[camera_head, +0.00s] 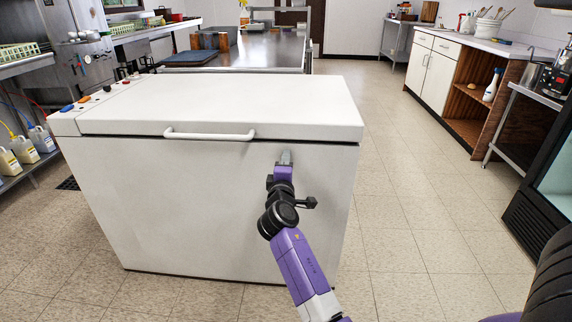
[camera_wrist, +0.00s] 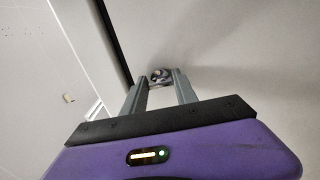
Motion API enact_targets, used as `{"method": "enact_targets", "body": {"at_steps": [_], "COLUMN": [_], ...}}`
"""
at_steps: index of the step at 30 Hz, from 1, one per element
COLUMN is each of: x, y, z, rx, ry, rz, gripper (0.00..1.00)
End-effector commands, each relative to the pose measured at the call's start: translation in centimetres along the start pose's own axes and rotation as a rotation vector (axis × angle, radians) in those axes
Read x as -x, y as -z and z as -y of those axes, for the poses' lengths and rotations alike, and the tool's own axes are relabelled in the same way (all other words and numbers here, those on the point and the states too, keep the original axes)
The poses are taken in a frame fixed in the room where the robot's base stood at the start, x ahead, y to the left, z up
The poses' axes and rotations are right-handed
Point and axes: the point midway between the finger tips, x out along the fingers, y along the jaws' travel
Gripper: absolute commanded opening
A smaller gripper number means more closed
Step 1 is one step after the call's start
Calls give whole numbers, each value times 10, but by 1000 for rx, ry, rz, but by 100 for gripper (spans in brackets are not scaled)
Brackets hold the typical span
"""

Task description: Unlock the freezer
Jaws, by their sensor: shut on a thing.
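The white chest freezer (camera_head: 190,205) stands in front of me with its lid (camera_head: 220,100) down. A white bar handle (camera_head: 210,135) runs along the lid's front edge. My gripper (camera_head: 285,157) is at the upper right of the freezer's front face, just below the lid seam. In the wrist view, my gripper's fingers (camera_wrist: 160,80) reach to the front face and are shut on a small round metal lock piece (camera_wrist: 160,73). The fingers partly hide this piece, and its turn cannot be told. It is hidden behind my gripper in the head view.
Small coloured items (camera_head: 83,99) lie on the freezer's left top edge. A steel counter (camera_head: 262,52) stands behind it. Bottles (camera_head: 23,150) sit on a low shelf at left. A wooden cabinet (camera_head: 472,92) and a dark glass-fronted unit (camera_head: 540,215) are at right. Floor between is clear.

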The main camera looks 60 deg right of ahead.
Motion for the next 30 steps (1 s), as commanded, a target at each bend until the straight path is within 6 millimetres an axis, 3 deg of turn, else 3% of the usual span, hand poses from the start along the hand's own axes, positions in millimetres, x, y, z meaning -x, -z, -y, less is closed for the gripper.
{"method": "enact_targets", "body": {"at_steps": [4, 5, 7, 8, 20, 30], "x": [0, 0, 0, 0, 7, 60], "y": [-1, -1, -1, -1, 0, 0], "z": [2, 2, 2, 2, 0, 1], "rx": [0, 0, 0, 0, 1, 2], "ry": [4, 4, 3, 3, 2, 2], "rz": [2, 2, 1, 1, 0, -2], "gripper": [0, 40, 54, 56, 56, 56]}}
